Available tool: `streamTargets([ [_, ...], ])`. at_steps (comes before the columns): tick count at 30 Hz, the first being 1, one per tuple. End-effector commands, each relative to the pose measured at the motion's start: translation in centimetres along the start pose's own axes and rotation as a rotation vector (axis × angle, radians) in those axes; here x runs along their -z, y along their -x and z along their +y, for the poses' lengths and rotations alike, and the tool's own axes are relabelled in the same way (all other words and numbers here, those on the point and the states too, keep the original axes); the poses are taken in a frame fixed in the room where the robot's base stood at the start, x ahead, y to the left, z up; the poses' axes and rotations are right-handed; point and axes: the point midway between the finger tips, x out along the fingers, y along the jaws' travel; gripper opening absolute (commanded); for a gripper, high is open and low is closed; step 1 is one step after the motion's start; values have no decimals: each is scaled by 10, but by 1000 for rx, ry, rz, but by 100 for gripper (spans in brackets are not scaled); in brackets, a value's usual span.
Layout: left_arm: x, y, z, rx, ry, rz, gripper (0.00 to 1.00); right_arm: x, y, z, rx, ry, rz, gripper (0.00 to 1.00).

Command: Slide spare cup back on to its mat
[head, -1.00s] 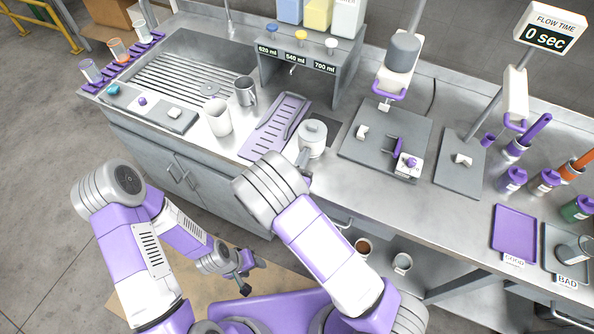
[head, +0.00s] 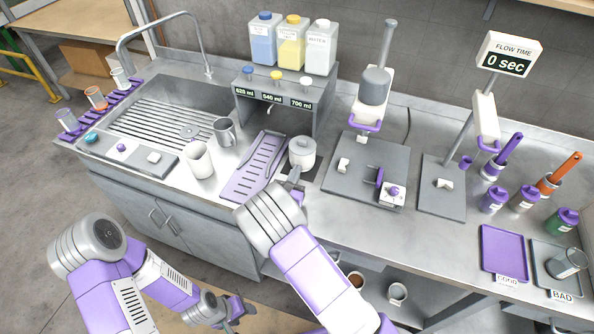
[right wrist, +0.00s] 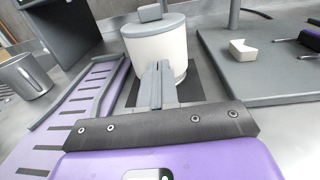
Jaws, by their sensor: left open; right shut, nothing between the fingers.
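The spare cup, a white pot with a grey lid (head: 302,153), stands upright at the dark mat (head: 314,174). It also shows in the right wrist view (right wrist: 157,48), with the dark mat (right wrist: 207,84) visible on both sides of its base. My left gripper (head: 236,308) is open and empty, low in front of the counter.
A purple slotted tray (head: 254,168) lies just left of the cup. The dispenser stand (head: 275,105) is behind. A white mug (head: 199,159) and a steel mug (head: 224,131) stand further left.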

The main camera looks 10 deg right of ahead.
Motion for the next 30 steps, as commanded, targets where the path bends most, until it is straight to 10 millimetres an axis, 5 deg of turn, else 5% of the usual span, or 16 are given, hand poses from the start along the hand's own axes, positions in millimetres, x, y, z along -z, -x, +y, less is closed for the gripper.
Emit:
streamTargets([
  [15,0,5,2,0,0,0,56,0,103,4,-4,3,1,0],
  [30,0,7,3,0,0,0,56,-1,120,1,12,-6,11,0],
])
